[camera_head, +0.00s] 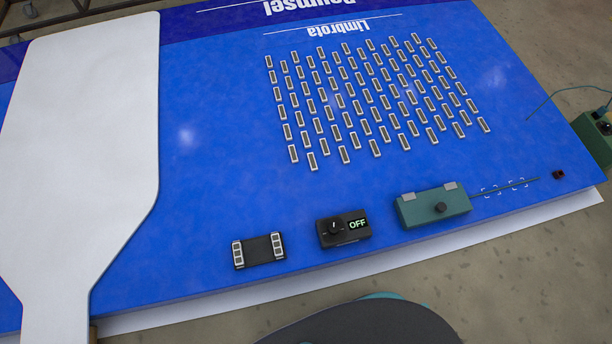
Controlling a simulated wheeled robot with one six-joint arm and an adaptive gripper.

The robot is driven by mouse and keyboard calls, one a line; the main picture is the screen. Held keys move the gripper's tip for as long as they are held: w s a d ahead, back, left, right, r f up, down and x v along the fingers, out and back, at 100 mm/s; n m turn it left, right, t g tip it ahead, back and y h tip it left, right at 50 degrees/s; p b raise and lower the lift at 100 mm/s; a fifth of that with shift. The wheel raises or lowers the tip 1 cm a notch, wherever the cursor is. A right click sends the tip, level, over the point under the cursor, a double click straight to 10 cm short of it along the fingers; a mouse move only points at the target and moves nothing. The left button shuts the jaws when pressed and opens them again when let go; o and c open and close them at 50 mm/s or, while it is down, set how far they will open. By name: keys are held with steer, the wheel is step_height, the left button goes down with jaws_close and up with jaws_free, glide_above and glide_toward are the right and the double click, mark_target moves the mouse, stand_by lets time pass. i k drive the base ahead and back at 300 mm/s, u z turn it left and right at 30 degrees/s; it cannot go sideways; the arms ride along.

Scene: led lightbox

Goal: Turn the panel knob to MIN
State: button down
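A black control box (353,240) sits near the front edge of the blue panel. It carries a round black knob (334,227) with a light pointer mark, and a lit display (357,224) reading OFF. The pointer seems to aim toward the far side, but it is small. No MIN marking is readable on either box. My gripper is not in view.
The blue panel (220,200) bears rows of small LED modules (370,100) and a large white bottle-like shape (80,130) at left. A black module (258,251) lies left of the control box. Another teal box (595,135) with a cable stands at the right edge.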

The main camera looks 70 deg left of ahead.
mark_target(334, 228)
steer(key=u, duration=2.2)
